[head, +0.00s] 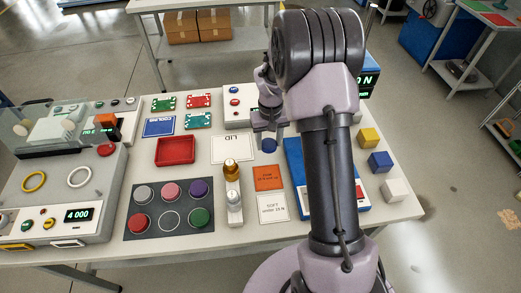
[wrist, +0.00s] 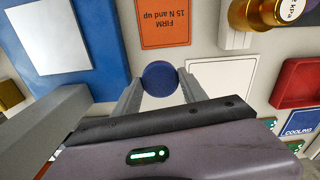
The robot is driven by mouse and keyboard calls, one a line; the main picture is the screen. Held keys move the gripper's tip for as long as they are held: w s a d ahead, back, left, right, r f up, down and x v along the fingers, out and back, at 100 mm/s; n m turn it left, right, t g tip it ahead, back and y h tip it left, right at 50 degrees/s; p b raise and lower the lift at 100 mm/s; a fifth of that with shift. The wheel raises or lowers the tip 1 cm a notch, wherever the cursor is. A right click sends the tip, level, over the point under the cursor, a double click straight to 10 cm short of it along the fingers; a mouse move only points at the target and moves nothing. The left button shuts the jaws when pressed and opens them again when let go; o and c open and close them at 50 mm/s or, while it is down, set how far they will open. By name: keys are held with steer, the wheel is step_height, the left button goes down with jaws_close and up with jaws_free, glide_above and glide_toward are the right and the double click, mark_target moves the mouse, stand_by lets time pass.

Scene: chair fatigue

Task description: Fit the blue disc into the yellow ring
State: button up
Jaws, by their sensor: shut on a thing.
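The blue disc (wrist: 159,76) is held between the two fingertips of my gripper (wrist: 158,84) in the wrist view. In the head view the disc (head: 269,146) shows just below my gripper (head: 269,138), over the right end of the white LID card. How high it is above the table I cannot tell. The yellow ring (head: 34,181) is at far left, on the top face of the white machine (head: 60,205). It is well to the left of my gripper and appears empty.
A white ring (head: 79,177) sits beside the yellow one. A dark mat (head: 148,235) holds several coloured discs and one empty circle. A red tray (head: 176,151) and a brass-topped post (head: 232,180) stand between my gripper and the machine. A clear cover (head: 50,125) rises behind the rings.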

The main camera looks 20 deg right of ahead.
mark_target(268, 157)
step_height(268, 157, down, 5)
steer(key=shift+f+b, duration=0.1)
steer(key=shift+b, duration=0.5)
steer(key=shift+f, duration=0.2)
steer(key=o, duration=1.4)
steer(key=shift+r, duration=0.15)
